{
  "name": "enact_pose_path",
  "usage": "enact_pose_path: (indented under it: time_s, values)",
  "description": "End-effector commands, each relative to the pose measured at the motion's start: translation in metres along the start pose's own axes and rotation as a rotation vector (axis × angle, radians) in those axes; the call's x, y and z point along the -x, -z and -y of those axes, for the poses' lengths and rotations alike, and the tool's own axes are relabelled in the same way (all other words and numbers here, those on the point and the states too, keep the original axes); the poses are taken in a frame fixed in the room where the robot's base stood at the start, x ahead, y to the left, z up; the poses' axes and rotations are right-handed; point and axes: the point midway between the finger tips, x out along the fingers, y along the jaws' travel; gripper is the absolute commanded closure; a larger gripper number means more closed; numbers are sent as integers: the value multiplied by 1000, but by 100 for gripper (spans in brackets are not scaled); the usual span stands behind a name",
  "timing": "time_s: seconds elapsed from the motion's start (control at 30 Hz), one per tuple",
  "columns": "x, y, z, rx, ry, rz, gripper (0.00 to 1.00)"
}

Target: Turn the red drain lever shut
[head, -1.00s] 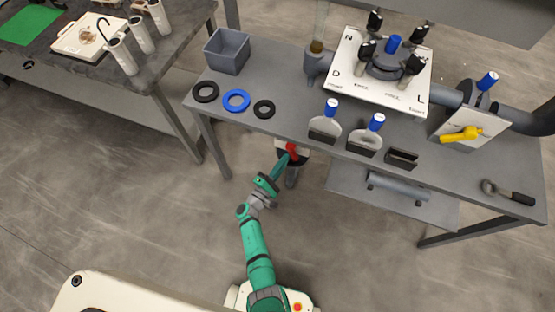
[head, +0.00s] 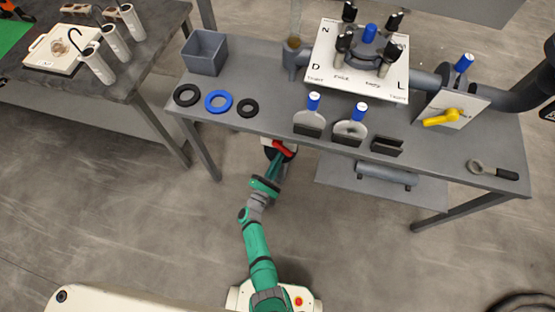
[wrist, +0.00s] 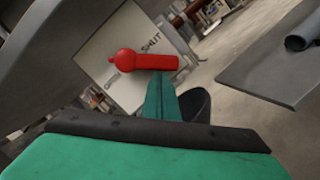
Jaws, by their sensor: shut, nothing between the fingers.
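The red drain lever (head: 284,149) sits under the front edge of the grey table in the head view. In the wrist view the red lever (wrist: 150,61) lies across a pale plate (wrist: 125,55) lettered SHUT and, less legibly, OPEN. Its round knob is at the left and its bar points right, just below the word SHUT. My gripper (head: 277,166) is shut and empty, reaching up from below to the lever. In the wrist view its green fingers (wrist: 160,95) end just under the bar; whether they touch it I cannot tell.
The grey table (head: 240,125) overhangs the lever, with rings, a bin (head: 205,52) and blue-topped plates on it. A yellow lever (head: 441,118) is at the right. A lower shelf (head: 340,180) lies right of my gripper.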

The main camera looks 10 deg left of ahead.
Motion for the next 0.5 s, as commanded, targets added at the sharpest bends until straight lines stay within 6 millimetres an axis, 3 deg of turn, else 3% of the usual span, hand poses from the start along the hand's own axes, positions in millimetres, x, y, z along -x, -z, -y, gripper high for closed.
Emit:
enact_pose_path:
  time_s: [0.5]
  values:
    - [1, 10, 1, -1, 1, 1, 100]
